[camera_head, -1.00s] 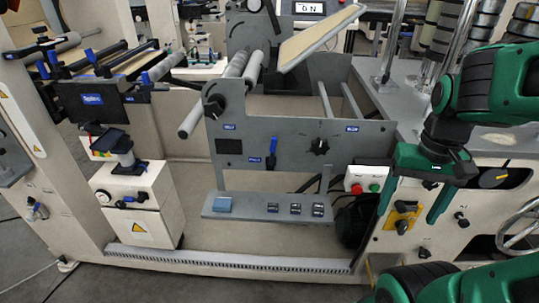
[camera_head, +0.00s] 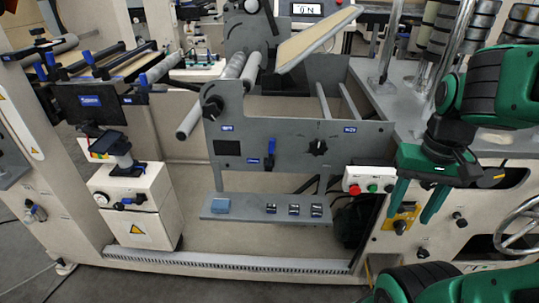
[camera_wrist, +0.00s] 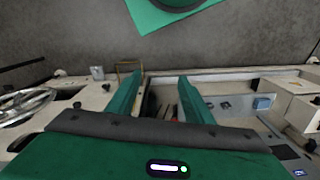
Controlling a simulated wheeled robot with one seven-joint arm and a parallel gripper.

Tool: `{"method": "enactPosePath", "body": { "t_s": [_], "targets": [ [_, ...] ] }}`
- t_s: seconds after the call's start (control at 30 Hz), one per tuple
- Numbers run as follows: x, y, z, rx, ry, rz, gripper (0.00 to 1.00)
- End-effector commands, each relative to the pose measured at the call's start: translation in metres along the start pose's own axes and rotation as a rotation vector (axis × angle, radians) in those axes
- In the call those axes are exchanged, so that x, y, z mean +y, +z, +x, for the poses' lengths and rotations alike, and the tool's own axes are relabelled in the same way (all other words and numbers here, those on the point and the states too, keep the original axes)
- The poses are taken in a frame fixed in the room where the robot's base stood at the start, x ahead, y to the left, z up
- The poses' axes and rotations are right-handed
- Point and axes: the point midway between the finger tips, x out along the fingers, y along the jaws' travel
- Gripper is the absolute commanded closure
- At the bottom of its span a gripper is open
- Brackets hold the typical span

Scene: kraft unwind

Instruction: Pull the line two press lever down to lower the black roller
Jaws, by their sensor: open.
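A blue lever (camera_head: 271,147) hangs about upright on the front of the grey machine panel (camera_head: 290,133), beside a small blue label too small to read. Other blue handles (camera_head: 146,80) sit on the roller unit at the left. I cannot tell from the labels which is the line two lever. A dark roller end (camera_head: 211,106) shows at the panel's left edge, next to grey rollers (camera_head: 190,118); I cannot tell if it is the black roller. My green gripper (camera_head: 408,219) is open and empty, pointing down, well right of the panel lever. Its two fingers also show in the wrist view (camera_wrist: 160,78).
A grey shelf (camera_head: 245,207) with a blue block and small dark blocks juts out below the panel. A box with red and green buttons (camera_head: 368,181) is between panel and gripper. A handwheel (camera_head: 520,232) is at the right. The grey floor in front is clear.

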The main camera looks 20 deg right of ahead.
Motion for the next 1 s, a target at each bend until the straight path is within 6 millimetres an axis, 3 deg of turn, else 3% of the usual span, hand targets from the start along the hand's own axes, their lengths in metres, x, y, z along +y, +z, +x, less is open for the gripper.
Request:
{"method": "enactPosePath", "body": {
  "t_s": [0.17,0.27,0.4,0.53,0.7,0.8,0.9,1.0],
  "targets": [
    [-0.026,-0.052,-0.013,0.064,0.015,-0.024,0.66],
    [-0.062,-0.098,-0.021,0.123,0.019,-0.049,0.66],
    [-0.129,-0.155,-0.028,0.207,0.003,-0.087,0.66],
    [-0.202,-0.197,-0.029,0.279,-0.031,-0.123,0.66],
    [-0.293,-0.228,-0.025,0.348,-0.09,-0.162,0.66],
    [-0.33,-0.235,-0.023,0.372,-0.118,-0.176,0.66],
    [-0.349,-0.238,-0.021,0.384,-0.134,-0.182,0.66],
    [-0.356,-0.24,-0.018,0.388,-0.14,-0.183,0.66]
  ]
}}
